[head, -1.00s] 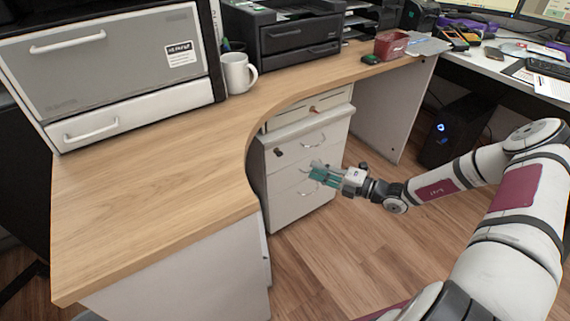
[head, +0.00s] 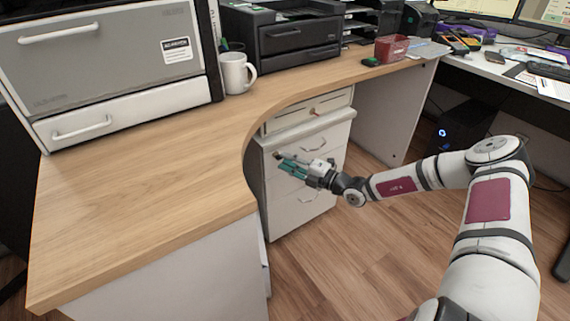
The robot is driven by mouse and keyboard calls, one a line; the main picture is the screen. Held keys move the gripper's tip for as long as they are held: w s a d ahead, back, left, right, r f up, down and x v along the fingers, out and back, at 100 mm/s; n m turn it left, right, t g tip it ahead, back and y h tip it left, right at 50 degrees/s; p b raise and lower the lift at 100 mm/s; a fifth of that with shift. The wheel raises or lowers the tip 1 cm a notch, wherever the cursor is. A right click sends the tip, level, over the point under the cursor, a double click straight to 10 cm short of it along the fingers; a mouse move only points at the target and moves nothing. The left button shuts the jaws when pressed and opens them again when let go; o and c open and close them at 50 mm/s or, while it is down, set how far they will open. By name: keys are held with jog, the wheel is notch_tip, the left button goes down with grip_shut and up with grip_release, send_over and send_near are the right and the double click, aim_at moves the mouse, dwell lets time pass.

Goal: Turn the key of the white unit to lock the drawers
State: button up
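The white drawer unit (head: 303,210) stands under the wooden counter, its front facing right. Its key and lock show as a small dark spot (head: 277,155) at the upper left of the front. My gripper (head: 284,165), with teal fingers, is at the upper drawer front, its tips right beside the key. The fingers look closer together than before, but I cannot tell whether they are open or shut, or whether they touch the key.
The wooden counter (head: 150,190) curves close above and left of the unit. A white mug (head: 237,73), a black printer (head: 290,35) and a red container (head: 391,48) stand on it. The wood floor (head: 330,265) in front of the unit is clear.

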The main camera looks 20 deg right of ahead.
jog(key=shift+w+a, duration=0.5)
grip_shut()
